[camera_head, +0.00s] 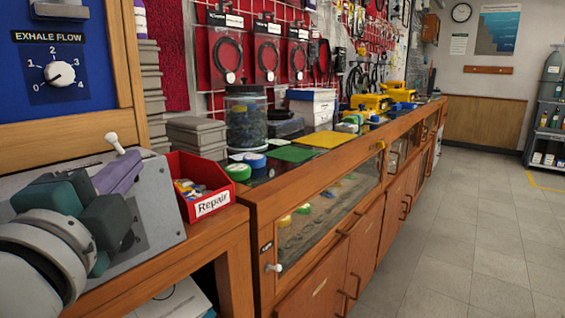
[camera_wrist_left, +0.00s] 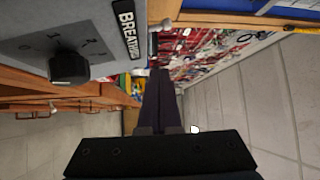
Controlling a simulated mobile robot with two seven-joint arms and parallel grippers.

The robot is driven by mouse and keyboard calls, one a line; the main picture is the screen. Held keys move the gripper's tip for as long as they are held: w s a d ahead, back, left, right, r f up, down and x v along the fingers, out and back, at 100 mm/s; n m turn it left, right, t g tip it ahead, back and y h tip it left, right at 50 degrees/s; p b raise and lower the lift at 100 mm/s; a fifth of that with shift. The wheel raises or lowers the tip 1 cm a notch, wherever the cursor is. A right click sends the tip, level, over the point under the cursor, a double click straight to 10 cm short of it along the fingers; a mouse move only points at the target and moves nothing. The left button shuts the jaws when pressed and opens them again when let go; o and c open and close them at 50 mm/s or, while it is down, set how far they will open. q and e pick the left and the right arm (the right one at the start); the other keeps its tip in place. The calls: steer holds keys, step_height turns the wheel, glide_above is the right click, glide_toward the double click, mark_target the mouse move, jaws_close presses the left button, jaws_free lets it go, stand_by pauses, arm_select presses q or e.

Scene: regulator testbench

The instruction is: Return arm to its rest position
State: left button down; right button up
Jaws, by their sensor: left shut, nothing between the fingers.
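My left arm comes in from the lower left in the head view. Its gripper (camera_head: 134,158) has purple fingers pressed together with nothing between them. It is in front of a grey box with a sloped face (camera_head: 165,215), near a white-tipped lever (camera_head: 112,140) on the box's top. I cannot tell whether it touches the box. In the left wrist view the closed dark fingers (camera_wrist_left: 160,75) point ahead, beside the box's panel with its black knob (camera_wrist_left: 69,67) and partly cut-off "BREATH" label. My right gripper does not show.
A red "Repair" bin (camera_head: 212,205) stands right of the grey box on the wooden bench. A blue "EXHALE FLOW" panel (camera_head: 85,85) rises behind. A long wooden glass-front counter (camera_head: 330,210) carries jars, boxes and mats. Tiled floor (camera_head: 465,220) at the right is clear.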

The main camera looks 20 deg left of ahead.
arm_select(q)
steer(key=s+a+r+n+g+p, duration=0.1)
steer(key=n+p, duration=0.1)
steer(key=s+a+r+n+g+y+p, duration=0.1)
steer(key=n+p, duration=0.1)
steer(key=p, duration=0.1)
steer(key=shift+s+a+r+g+y, duration=0.25)
steer(key=shift+s+g+y, duration=0.05)
steer(key=shift+g, duration=0.1)
steer(key=s+d+r+n+g+h+p, duration=0.1)
steer(key=s+d+n+g+h+p, duration=0.4)
steer(key=s+p, duration=0.45)
steer(key=s+d+r+n+g+h+p, duration=0.1)
steer(key=s+d+n+g+h+p, duration=0.15)
steer(key=s+d+g+p, duration=0.45)
step_height(320, 180, up, 37)
steer(key=s+a+p, duration=0.1)
steer(key=s+p, duration=0.1)
steer(key=p, duration=3.5)
steer(key=shift+s+a+f, duration=0.15)
steer(key=shift+s+a, duration=0.15)
steer(key=shift+a, duration=0.05)
